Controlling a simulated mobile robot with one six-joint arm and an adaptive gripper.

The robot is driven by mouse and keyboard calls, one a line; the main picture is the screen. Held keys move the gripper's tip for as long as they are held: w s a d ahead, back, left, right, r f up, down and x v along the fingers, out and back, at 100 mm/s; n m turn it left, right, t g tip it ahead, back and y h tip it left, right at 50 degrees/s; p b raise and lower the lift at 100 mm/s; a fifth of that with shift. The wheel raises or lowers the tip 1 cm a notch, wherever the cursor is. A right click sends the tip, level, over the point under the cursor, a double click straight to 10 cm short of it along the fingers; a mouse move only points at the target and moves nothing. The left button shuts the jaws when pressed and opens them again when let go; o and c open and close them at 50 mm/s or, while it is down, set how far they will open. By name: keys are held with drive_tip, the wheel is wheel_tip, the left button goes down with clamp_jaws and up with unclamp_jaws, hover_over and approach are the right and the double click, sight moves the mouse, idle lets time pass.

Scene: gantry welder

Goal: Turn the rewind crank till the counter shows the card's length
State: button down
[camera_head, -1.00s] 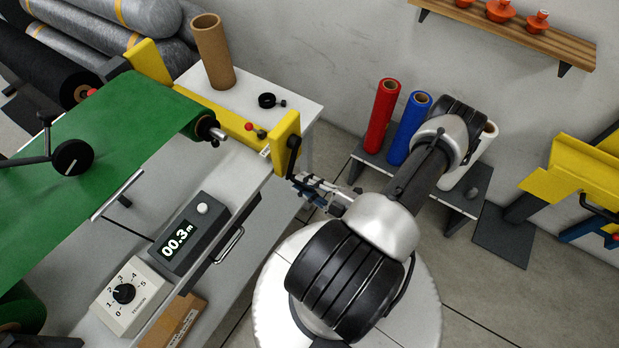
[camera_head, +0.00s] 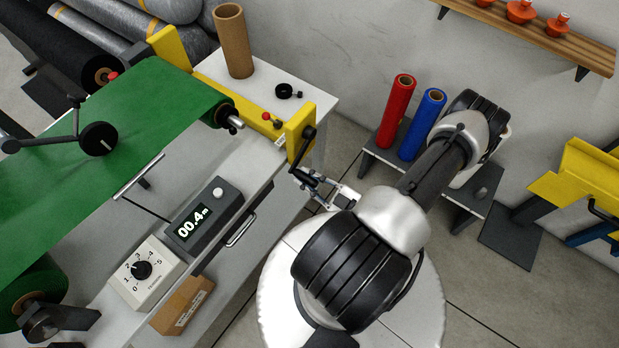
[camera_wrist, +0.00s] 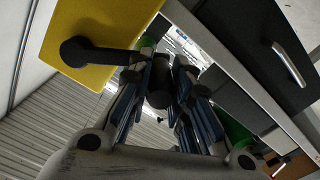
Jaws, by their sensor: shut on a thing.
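The rewind crank (camera_head: 302,149) is a black arm on the end of the yellow frame (camera_head: 297,126), pointing down and slightly left in the head view. My gripper (camera_head: 304,177) is at its lower end. In the wrist view the crank arm (camera_wrist: 100,54) reaches from the yellow plate to a dark handle (camera_wrist: 160,91), and my gripper (camera_wrist: 168,98) is shut on that handle between its two fingers. The counter (camera_head: 194,222) is a dark box on the bench reading 00.4 m. I cannot make out a card with a length.
Green material (camera_head: 110,150) runs over the bench under a black measuring wheel (camera_head: 98,139). A tension dial box (camera_head: 145,272) and a cardboard box (camera_head: 183,305) sit near the counter. Red (camera_head: 397,112) and blue (camera_head: 422,125) rolls stand on a low rack behind my arm.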

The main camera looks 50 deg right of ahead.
drive_tip(key=shift+a+r, duration=0.2)
drive_tip(key=shift+r, duration=0.2)
drive_tip(key=c, duration=1.7)
unclamp_jaws()
drive_tip(key=shift+o, duration=1.3)
drive_tip(key=shift+r, duration=0.45)
wheel_tip(320, 180, up, 9)
drive_tip(key=shift+f, duration=0.1)
